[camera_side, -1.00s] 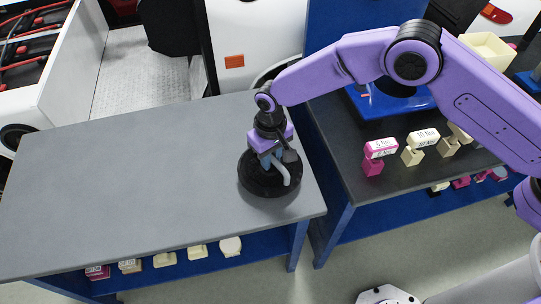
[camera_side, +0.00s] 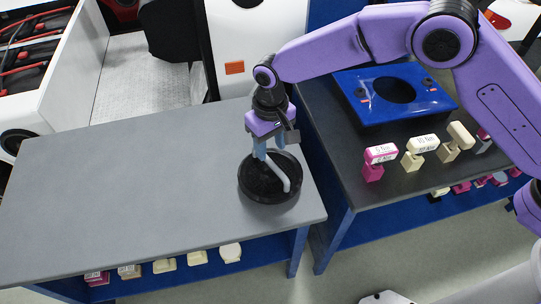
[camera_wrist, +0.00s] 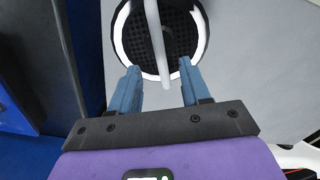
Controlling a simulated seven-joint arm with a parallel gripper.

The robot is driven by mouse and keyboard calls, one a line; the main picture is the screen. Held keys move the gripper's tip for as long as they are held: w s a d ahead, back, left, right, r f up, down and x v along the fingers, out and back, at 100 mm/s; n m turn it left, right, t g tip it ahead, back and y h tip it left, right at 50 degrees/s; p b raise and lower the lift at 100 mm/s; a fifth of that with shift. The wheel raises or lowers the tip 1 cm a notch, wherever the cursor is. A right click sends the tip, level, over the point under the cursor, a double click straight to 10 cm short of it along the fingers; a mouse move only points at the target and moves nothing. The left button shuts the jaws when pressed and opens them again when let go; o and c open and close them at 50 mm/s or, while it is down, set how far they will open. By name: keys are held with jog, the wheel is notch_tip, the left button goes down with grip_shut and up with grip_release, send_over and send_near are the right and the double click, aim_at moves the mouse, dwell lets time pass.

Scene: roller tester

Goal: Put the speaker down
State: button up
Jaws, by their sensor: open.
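The speaker is a round black dish-like piece with a light grey curved handle over it. In the side view the speaker (camera_side: 262,191) rests on the right end of the grey table (camera_side: 130,180). In the wrist view the speaker (camera_wrist: 142,45) shows a white ring around a black grille. My gripper (camera_side: 267,154) is above the speaker, pointing down, with its blue fingers near the upper end of the handle. In the wrist view the blue fingers of my gripper (camera_wrist: 160,88) are apart, and the handle's end lies between them without touching either.
A blue panel with a round hole (camera_side: 365,110) lies on the dark table to the right. Several labelled pink and cream blocks (camera_side: 415,150) stand in front of it. More blocks sit on the shelf below the grey table. The left of the grey table is clear.

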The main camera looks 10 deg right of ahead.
notch_tip(320, 180, up, 5)
jog(key=shift+f, duration=0.15)
jog(key=s+d+r+n, duration=0.2)
jog(key=s+d+r, duration=0.35)
jog(key=d, duration=0.25)
jog(key=s+d+r+n, duration=0.2)
jog(key=s+d+r, duration=0.2)
jog(key=s+d, duration=0.25)
jog(key=s+d+n, duration=0.2)
jog(key=s+d, duration=0.6)
jog(key=d, duration=0.3)
jog(key=s+d+n, duration=0.2)
jog(key=s+d, duration=0.6)
jog(key=d, duration=0.3)
jog(key=shift+s+r, duration=0.35)
jog(key=shift+r, duration=0.05)
jog(key=shift+d, duration=0.1)
